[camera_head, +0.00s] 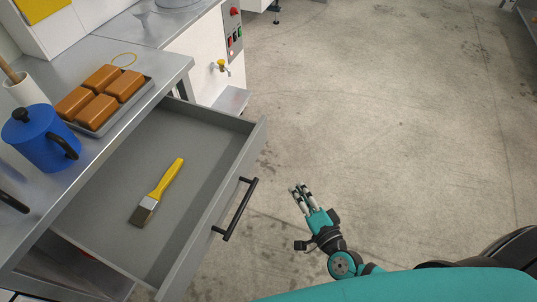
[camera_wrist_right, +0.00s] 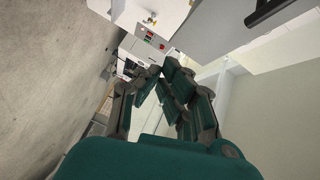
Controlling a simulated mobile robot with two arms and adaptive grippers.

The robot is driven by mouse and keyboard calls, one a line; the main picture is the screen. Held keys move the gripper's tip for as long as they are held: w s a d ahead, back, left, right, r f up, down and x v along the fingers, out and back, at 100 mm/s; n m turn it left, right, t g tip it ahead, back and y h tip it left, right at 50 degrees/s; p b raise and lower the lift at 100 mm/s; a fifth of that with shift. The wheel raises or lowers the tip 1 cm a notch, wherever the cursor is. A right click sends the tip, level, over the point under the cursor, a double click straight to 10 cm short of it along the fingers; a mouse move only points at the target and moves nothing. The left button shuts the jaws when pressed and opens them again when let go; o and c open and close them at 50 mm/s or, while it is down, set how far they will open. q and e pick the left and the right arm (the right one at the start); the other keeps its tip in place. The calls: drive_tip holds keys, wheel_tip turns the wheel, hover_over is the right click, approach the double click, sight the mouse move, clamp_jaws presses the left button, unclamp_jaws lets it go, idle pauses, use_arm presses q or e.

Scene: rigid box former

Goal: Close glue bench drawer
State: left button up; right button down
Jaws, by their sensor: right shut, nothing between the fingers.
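The glue bench drawer (camera_head: 202,235) is pulled well out from under the steel bench top (camera_head: 168,72) in the head view. Its black bar handle (camera_head: 235,209) is on the front panel, and the handle also shows at the top right of the right wrist view (camera_wrist_right: 268,12). A brush with a yellow handle (camera_head: 168,179) lies inside the drawer. My right gripper (camera_head: 298,215) is shut and empty, to the right of the handle and apart from it; its fingers also show in the wrist view (camera_wrist_right: 165,75). My left gripper is not in view.
A blue pot (camera_head: 38,138) and a tray of brown blocks (camera_head: 104,95) stand on the bench top. A white machine with a control panel (camera_head: 233,36) and a small tap (camera_head: 221,66) stands behind the drawer. The concrete floor to the right is clear.

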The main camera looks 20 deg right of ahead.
wheel_tip(320, 180, up, 4)
drive_tip(key=m, duration=0.3)
approach(263, 139)
drive_tip(key=w+d, duration=0.2)
drive_tip(key=w, duration=0.1)
drive_tip(key=w+a, duration=0.2)
drive_tip(key=shift+a+f+t, duration=0.3)
drive_tip(key=shift+t, duration=0.1)
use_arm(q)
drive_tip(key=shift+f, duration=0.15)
use_arm(e)
drive_tip(key=shift+w, duration=0.1)
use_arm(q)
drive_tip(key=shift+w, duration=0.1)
use_arm(e)
drive_tip(key=shift+a, duration=0.15)
